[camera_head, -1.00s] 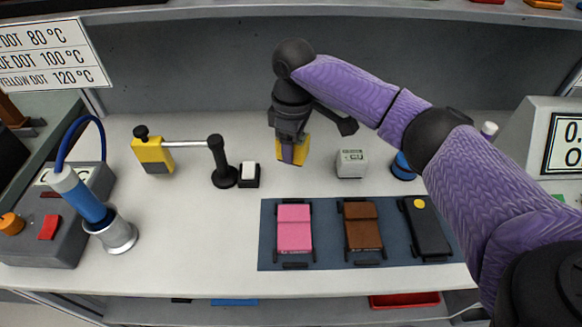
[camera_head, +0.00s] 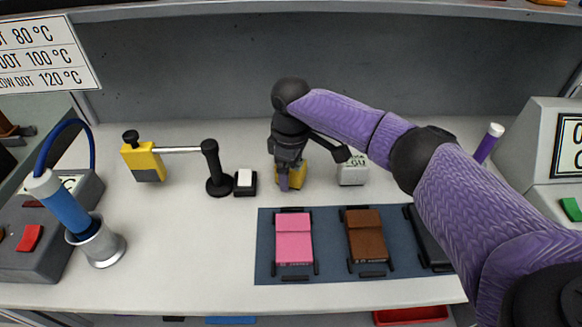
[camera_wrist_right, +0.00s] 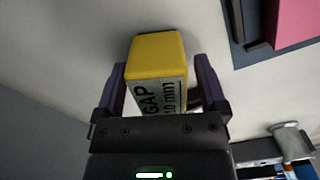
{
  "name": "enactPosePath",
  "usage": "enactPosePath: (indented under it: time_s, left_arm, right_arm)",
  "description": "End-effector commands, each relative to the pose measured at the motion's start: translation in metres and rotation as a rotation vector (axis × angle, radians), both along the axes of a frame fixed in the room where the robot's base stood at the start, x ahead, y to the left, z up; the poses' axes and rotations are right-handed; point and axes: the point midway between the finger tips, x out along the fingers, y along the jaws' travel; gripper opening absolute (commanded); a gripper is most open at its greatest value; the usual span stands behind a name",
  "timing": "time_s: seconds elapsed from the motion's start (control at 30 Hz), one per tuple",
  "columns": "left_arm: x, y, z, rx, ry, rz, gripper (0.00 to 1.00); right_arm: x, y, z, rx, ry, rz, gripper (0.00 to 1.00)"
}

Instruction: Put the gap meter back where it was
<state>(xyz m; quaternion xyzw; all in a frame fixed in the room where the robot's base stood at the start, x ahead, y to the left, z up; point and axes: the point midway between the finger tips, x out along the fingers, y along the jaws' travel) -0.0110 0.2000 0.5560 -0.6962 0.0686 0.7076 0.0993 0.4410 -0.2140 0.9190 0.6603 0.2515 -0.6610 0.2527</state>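The gap meter (camera_wrist_right: 155,57) is a yellow block with a white label reading GAP and mm. In the head view the gap meter (camera_head: 297,174) stands on the white table, partly hidden behind my right gripper (camera_head: 289,180). In the right wrist view my right gripper (camera_wrist_right: 163,75) has one finger on each side of the meter. A narrow gap shows between the block and the right-hand finger, so the gripper looks open around it. My left gripper is not in view.
A small white-grey cube (camera_head: 352,174) stands just right of the meter. A black block with a white top (camera_head: 245,183) and a black post (camera_head: 215,172) holding a yellow device (camera_head: 144,162) stand left. A blue mat (camera_head: 330,272) with pink and brown modules lies in front.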

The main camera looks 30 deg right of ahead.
Motion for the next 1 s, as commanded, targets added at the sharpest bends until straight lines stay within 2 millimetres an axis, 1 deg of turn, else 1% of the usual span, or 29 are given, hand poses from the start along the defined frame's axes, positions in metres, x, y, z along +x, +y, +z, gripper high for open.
enactPosePath:
  time_s: [0.23,0.3,0.37,0.5,0.6,0.67,0.77,1.0]
  left_arm:
    - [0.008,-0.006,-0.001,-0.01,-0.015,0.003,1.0]
    - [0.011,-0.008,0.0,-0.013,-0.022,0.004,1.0]
    - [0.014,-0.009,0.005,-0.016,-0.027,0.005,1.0]
    - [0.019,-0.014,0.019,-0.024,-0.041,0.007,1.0]
    - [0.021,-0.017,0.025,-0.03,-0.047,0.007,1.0]
    - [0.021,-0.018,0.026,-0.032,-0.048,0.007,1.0]
    - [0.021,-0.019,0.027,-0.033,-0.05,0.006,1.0]
    - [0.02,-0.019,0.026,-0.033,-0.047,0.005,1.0]
  right_arm:
    - [0.0,0.0,0.0,0.0,0.0,0.0,0.97]
    - [0.0,0.0,0.004,0.0,-0.001,0.0,0.97]
    - [0.0,0.0,0.015,0.001,-0.004,0.0,0.97]
    - [0.001,0.0,0.05,0.001,-0.004,0.0,0.97]
    - [0.001,0.0,0.068,0.001,-0.003,0.0,0.97]
    - [0.001,0.0,0.074,0.001,-0.003,0.0,0.97]
    - [0.0,0.0,0.078,0.001,-0.001,0.0,0.97]
    - [0.0,0.0,0.077,0.001,0.0,0.0,0.97]
